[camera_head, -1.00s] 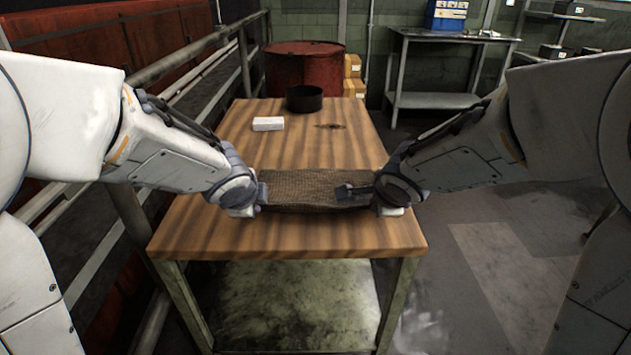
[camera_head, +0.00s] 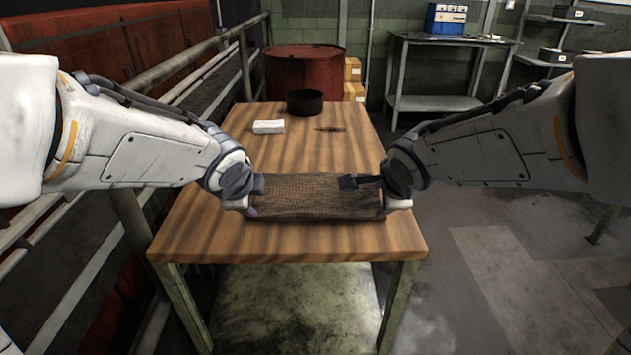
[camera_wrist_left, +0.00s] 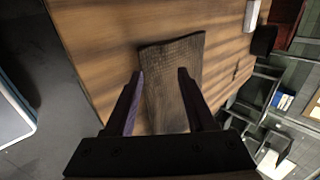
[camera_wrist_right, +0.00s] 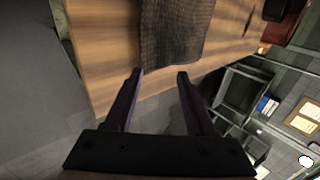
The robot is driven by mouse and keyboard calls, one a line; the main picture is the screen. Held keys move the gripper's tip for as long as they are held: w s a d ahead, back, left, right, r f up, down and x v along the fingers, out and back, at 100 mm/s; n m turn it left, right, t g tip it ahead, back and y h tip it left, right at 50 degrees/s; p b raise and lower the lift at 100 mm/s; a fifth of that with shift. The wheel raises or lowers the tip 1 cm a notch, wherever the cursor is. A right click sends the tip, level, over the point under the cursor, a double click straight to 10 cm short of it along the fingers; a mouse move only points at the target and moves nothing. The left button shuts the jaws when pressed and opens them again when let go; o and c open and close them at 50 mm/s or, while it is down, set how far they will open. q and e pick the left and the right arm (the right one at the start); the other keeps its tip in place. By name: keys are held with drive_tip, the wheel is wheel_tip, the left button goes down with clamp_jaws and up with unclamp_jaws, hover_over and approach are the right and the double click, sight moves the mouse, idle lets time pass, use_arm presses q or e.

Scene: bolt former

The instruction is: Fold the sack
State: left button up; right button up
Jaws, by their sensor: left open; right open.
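The brown woven sack (camera_head: 315,198) lies flat across the wooden table, its long side running left to right. My left gripper (camera_head: 250,198) is at the sack's left end. In the left wrist view its open fingers (camera_wrist_left: 160,76) stand on both sides of the sack (camera_wrist_left: 172,90). My right gripper (camera_head: 378,195) is at the sack's right end. In the right wrist view its open fingers (camera_wrist_right: 162,74) stand just off the sack's near edge (camera_wrist_right: 172,40). I cannot tell whether either gripper touches the cloth.
The wooden table top (camera_head: 340,240) is bare in front of the sack. Behind it lie a white block (camera_head: 268,127), a small dark bundle (camera_head: 331,129) and a black round container (camera_head: 305,101). A red barrel (camera_head: 300,70) stands beyond the table, and a railing runs along the left.

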use_arm(q)
drive_tip(key=v, duration=0.6)
drive_tip(key=shift+r, duration=0.2)
use_arm(e)
drive_tip(key=v, duration=0.6)
drive_tip(key=shift+r, duration=0.2)
use_arm(q)
drive_tip(key=shift+s, duration=0.1)
use_arm(e)
drive_tip(key=shift+s, duration=0.1)
